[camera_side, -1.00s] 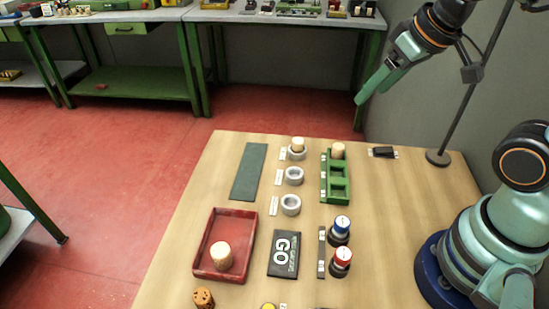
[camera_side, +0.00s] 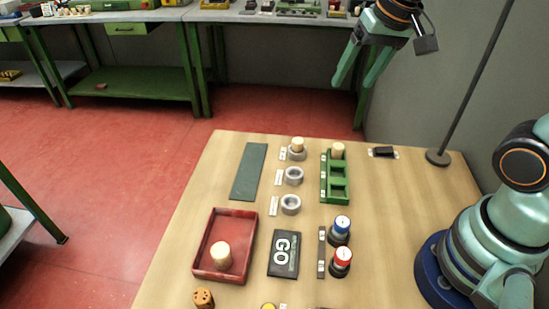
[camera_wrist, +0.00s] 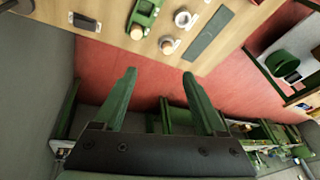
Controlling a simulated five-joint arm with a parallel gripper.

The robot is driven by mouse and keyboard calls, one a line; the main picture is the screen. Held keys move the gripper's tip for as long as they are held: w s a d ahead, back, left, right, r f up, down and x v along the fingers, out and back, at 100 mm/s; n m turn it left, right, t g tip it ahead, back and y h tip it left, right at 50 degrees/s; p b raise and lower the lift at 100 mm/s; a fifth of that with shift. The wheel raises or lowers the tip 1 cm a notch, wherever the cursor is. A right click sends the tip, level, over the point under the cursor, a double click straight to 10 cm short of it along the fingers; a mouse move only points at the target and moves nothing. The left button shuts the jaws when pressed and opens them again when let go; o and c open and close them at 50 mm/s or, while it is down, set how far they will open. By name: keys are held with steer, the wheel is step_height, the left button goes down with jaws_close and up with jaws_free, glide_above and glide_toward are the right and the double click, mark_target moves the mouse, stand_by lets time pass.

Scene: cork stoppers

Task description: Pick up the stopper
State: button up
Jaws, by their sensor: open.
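One pale cork stopper (camera_side: 221,255) stands upright in the red tray (camera_side: 250,226). Another stopper (camera_side: 298,144) sits in the farthest grey ring (camera_side: 299,155); it also shows in the wrist view (camera_wrist: 167,46). A third stopper (camera_side: 338,149) is at the far end of the green holder (camera_side: 337,178), and it shows in the wrist view too (camera_wrist: 136,32). A brown cork (camera_side: 203,298) with dark spots is at the front edge. My gripper (camera_side: 354,84) is high beyond the table's far edge, open and empty, away from every stopper. Its spread fingers also show in the wrist view (camera_wrist: 159,75).
Two more grey rings (camera_side: 293,176) (camera_side: 290,205) are empty. A blue-topped piece (camera_side: 341,228) and a red-topped piece (camera_side: 342,258) stand beside a dark strip. A black GO card (camera_side: 284,254) and a green mat (camera_side: 249,172) lie flat. A lamp pole (camera_side: 470,90) rises at right.

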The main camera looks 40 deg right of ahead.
steer(key=w+f+m+g, duration=0.2)
steer(key=w+f+m, duration=0.1)
steer(key=w+m, duration=0.35)
steer(key=m+g, duration=0.2)
steer(key=m, duration=0.4)
glide_above(298, 140)
step_height(298, 140, down, 7)
steer(key=f, duration=0.6)
steer(key=shift+s+a, duration=0.1)
steer(key=shift+s, duration=0.15)
steer(key=shift+w+f, duration=0.15)
steer(key=shift+f, duration=1.35)
steer(key=shift+w+f, duration=0.1)
steer(key=shift+f, duration=1.35)
jaws_close()
